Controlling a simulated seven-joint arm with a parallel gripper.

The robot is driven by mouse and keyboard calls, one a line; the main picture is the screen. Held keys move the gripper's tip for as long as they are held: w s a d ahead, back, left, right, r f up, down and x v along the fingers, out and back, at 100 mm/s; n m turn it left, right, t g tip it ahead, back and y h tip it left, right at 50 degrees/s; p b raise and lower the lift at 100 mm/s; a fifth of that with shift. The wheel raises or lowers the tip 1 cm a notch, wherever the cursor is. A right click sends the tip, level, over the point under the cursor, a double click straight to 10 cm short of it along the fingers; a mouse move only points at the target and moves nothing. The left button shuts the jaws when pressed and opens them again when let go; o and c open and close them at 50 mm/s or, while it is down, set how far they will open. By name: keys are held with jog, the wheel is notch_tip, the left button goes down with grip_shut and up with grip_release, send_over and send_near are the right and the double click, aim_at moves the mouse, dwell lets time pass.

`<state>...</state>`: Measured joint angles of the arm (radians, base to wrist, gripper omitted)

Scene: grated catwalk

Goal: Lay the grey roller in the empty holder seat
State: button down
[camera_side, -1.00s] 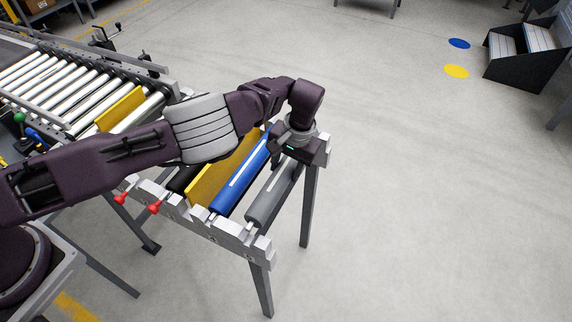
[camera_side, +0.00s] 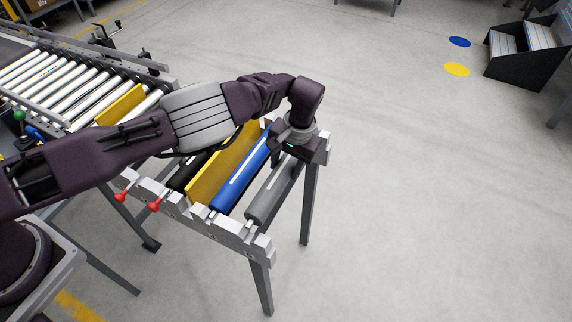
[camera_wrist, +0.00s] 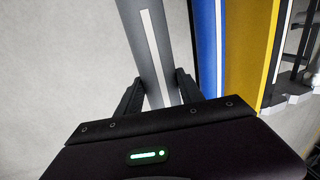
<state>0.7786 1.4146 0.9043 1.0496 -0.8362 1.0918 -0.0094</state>
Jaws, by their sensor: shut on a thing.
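The grey roller (camera_side: 268,196) has a pale stripe and lies lengthwise at the right end of the holder rack (camera_side: 232,236), parallel to the blue roller (camera_side: 235,182). Its near shaft end is at the notched front rail; whether it rests fully in a seat I cannot tell. My gripper (camera_side: 288,158) is over the roller's far part. In the wrist view, the grey roller (camera_wrist: 146,40) runs between my two fingers (camera_wrist: 158,92), which are shut on it. The roller's far end is hidden behind my gripper in the side view.
A yellow divider plate (camera_side: 225,165) and a black roller (camera_side: 187,173) stand left of the blue roller. Red knobs (camera_side: 154,206) project from the rack's front. A roller conveyor (camera_side: 50,85) is at the left.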

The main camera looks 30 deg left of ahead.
jog(key=shift+f, duration=0.15)
jog(key=shift+f, duration=2.05)
jog(key=c, duration=0.7)
grip_release()
jog(key=shift+o, duration=0.2)
jog(key=o, duration=0.4)
